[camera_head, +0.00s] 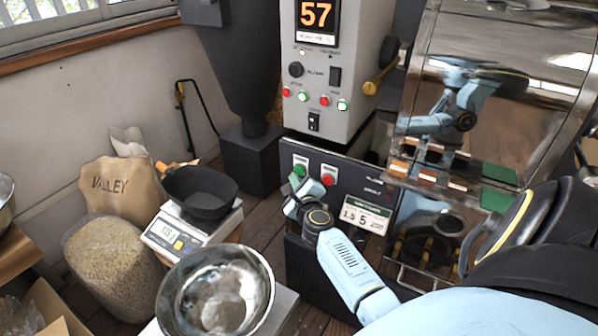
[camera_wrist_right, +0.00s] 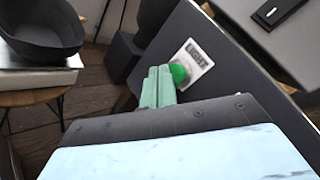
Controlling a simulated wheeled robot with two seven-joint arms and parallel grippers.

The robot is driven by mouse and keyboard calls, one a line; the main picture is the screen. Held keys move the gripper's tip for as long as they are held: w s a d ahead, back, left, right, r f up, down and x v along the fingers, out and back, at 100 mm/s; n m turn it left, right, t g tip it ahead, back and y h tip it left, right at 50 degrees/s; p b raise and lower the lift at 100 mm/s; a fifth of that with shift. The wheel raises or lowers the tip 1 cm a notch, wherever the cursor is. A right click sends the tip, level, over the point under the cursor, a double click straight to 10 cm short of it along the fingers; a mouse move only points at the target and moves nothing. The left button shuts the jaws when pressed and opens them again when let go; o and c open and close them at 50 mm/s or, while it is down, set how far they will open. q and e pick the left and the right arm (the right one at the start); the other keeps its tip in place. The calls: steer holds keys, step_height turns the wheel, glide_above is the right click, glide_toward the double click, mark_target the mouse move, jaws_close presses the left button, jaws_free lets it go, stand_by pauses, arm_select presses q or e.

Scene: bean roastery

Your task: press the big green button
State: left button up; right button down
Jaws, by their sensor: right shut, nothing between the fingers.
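The big green button (camera_head: 299,170) is on a white plate on the dark lower panel of the roaster. It also shows in the right wrist view as a round green cap (camera_wrist_right: 179,73) standing out from its plate. My right gripper (camera_head: 295,187) is just in front of and below the button in the head view. In the right wrist view its green fingers (camera_wrist_right: 158,86) are shut together and empty, with their tips right beside the button. I cannot tell whether they touch it. My left gripper is not in view.
A red button (camera_head: 328,180) sits right of the green one. Above is a grey control box (camera_head: 320,75) with small buttons. To the left, a black pan (camera_head: 199,197) stands on a scale (camera_head: 168,238), near a steel bowl (camera_head: 215,295) and a bean sack (camera_head: 110,265).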

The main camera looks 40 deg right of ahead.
steer(key=shift+d, duration=0.1)
steer(key=shift+w+d, duration=0.15)
steer(key=shift+d, duration=0.2)
steer(key=shift+w+d, duration=0.1)
steer(key=shift+d, duration=0.3)
stand_by(0.7)
steer(key=shift+a, duration=0.1)
steer(key=shift+s+a, duration=0.25)
steer(key=shift+a, duration=0.45)
steer(key=shift+a, duration=0.1)
steer(key=a, duration=0.2)
steer(key=s+a+p, duration=0.1)
steer(key=a, duration=0.1)
steer(key=shift+s+a, duration=0.2)
steer(key=shift+a, duration=0.15)
